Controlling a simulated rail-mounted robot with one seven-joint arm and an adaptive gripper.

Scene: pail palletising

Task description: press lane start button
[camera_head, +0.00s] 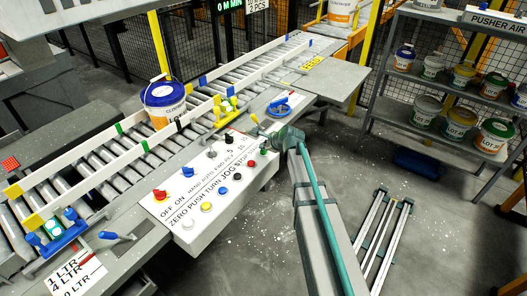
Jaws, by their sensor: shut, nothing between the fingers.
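A light grey control panel (178,205) slopes beside the roller conveyor, with knobs along its upper row and push buttons along its lower row. The lower row has white (187,224), yellow (206,207), blue (223,190), black (237,176) and red (250,163) buttons. A small green button (263,151) sits at the panel's far right end. The lettering by this end is too small to read surely. My gripper (257,126) is shut and empty, over or just beyond the panel's far right end, close to the green button. I cannot tell whether it touches anything.
A white pail with a blue lid (163,102) stands on the roller conveyor (134,147). A yellow clamp (227,112) and a blue round fixture (281,107) lie beyond the panel. A shelf (390,130) with several pails stands right.

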